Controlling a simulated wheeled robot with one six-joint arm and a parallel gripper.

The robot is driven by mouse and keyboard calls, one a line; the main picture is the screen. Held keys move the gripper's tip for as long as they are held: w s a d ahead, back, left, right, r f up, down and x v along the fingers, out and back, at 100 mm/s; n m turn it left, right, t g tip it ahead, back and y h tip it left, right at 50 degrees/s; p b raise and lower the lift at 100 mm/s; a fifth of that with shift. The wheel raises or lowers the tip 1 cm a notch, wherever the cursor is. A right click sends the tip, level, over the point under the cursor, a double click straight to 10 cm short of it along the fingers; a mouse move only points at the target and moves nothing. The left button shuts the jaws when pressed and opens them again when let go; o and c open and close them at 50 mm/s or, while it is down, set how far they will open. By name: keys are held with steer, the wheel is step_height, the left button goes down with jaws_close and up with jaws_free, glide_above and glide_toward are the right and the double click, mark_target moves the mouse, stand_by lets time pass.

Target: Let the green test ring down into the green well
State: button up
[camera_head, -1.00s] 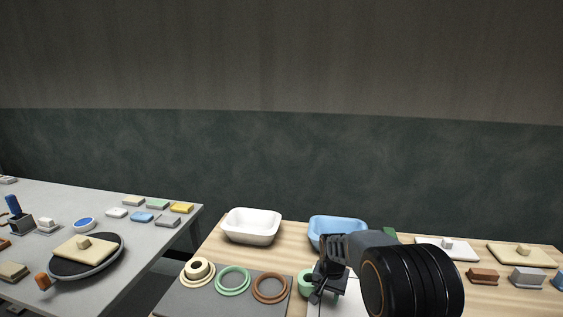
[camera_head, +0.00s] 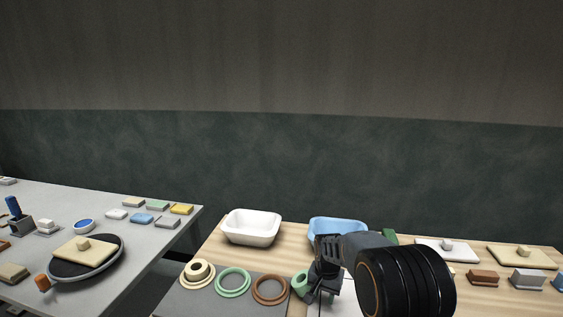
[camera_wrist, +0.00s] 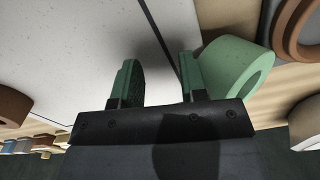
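The green test ring (camera_head: 299,286) is a thick pale-green ring with a small hole, on the wood just right of the grey mat in the head view. My gripper (camera_head: 319,293) is close against its right side and partly covers it. In the wrist view, my gripper (camera_wrist: 159,80) has its two green-padded fingers apart, with only white board in the gap. The green test ring (camera_wrist: 232,72) is outside the gap, beside the right finger; whether they touch I cannot tell. The green well (camera_head: 219,287) is a green circular rim on the mat, left of the ring, and looks empty.
The grey mat (camera_head: 207,305) also bears a cream stepped piece (camera_head: 197,286) and a brown well rim (camera_head: 257,296). A white bin (camera_head: 251,237) and a blue bin (camera_head: 337,222) stand behind. A white board (camera_wrist: 75,50) lies beneath my fingers.

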steer(key=shift+w+a, duration=0.25)
steer(key=shift+a, duration=0.35)
steer(key=shift+w+a, duration=0.25)
steer(key=shift+a, duration=0.35)
steer(key=shift+a, duration=0.2)
steer(key=c, duration=0.7)
steer(key=shift+w+d, duration=0.1)
steer(key=shift+d, duration=0.05)
jaws_close()
steer(key=shift+d, duration=0.1)
jaws_free()
steer(key=o, duration=0.5)
steer(key=shift+c, duration=0.2)
steer(key=shift+r, duration=0.1)
